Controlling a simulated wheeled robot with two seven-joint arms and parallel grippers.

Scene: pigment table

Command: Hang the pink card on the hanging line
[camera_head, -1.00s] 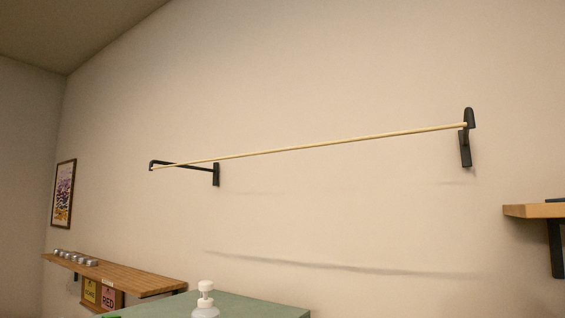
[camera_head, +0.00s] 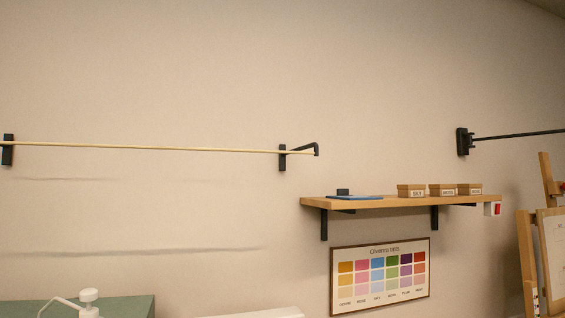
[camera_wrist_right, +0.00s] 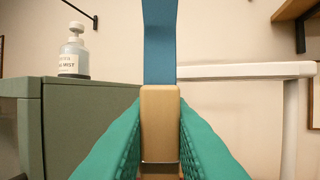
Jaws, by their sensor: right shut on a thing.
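The hanging line (camera_head: 170,148) is a thin pale-yellow line on the left of the head view, running between two black wall brackets. No card hangs on the part that shows. In the right wrist view, my right gripper (camera_wrist_right: 160,125) has teal fingers shut on a tan wooden piece (camera_wrist_right: 160,110) with a thin metal band near its lower end. A blue strip (camera_wrist_right: 160,40) rises above this piece; I cannot tell how they join. No pink card shows in either view. My left gripper is not in view.
A green cabinet (camera_wrist_right: 75,110) bears a white pump bottle (camera_wrist_right: 73,60). A white table (camera_wrist_right: 245,71) stands to its right. In the head view, a wooden shelf (camera_head: 380,203) holds small boxes, above a colour chart (camera_head: 381,275). An easel (camera_head: 530,250) is at the far right.

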